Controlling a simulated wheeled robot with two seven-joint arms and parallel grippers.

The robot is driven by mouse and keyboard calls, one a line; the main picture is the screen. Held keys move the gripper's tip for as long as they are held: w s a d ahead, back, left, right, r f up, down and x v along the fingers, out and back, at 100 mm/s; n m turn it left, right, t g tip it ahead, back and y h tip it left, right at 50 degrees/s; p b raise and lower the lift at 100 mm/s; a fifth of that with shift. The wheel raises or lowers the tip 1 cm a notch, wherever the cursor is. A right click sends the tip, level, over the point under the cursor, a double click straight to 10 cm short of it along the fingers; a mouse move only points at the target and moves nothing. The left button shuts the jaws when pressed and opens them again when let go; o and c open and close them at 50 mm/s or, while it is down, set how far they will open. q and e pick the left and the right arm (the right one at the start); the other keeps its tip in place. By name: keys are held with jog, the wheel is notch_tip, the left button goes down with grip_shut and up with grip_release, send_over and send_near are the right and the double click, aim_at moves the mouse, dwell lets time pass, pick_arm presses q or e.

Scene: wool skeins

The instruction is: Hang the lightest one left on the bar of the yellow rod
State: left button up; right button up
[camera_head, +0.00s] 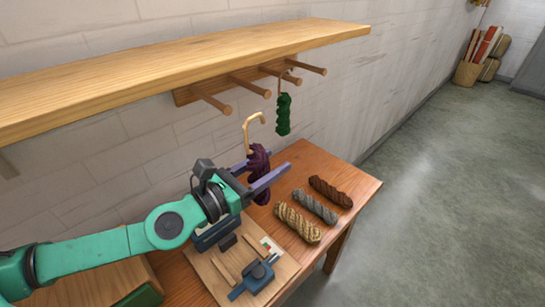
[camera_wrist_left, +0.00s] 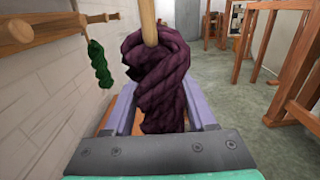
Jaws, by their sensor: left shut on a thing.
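My left gripper (camera_head: 268,178) is shut on a dark purple skein (camera_head: 259,162) with a pale wooden hook (camera_head: 254,122) rising from its top. It holds the skein up in front of the wall, below the pegs. The left wrist view shows the purple skein (camera_wrist_left: 158,85) between the fingers. A tan skein (camera_head: 297,222), a grey skein (camera_head: 315,206) and a brown skein (camera_head: 331,192) lie side by side on the table. A green skein (camera_head: 283,115) hangs by a hook from the peg rail (camera_head: 190,94). No rod that is clearly yellow shows. My right gripper is not in view.
A wooden shelf (camera_head: 190,68) runs along the wall above the pegs, with several pegs jutting out below it. The table (camera_head: 310,165) has a board (camera_head: 215,275) with a blue device (camera_head: 255,277) at its front. Some table room is clear behind the loose skeins.

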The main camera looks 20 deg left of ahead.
pick_arm(q)
jog(key=shift+s+a+f, duration=0.1)
jog(key=shift+s+a, duration=0.15)
jog(key=shift+s, duration=0.05)
jog(key=s+d+p, duration=0.5)
jog(key=s+d, duration=0.2)
jog(key=d, duration=0.5)
jog(key=shift+p, duration=0.4)
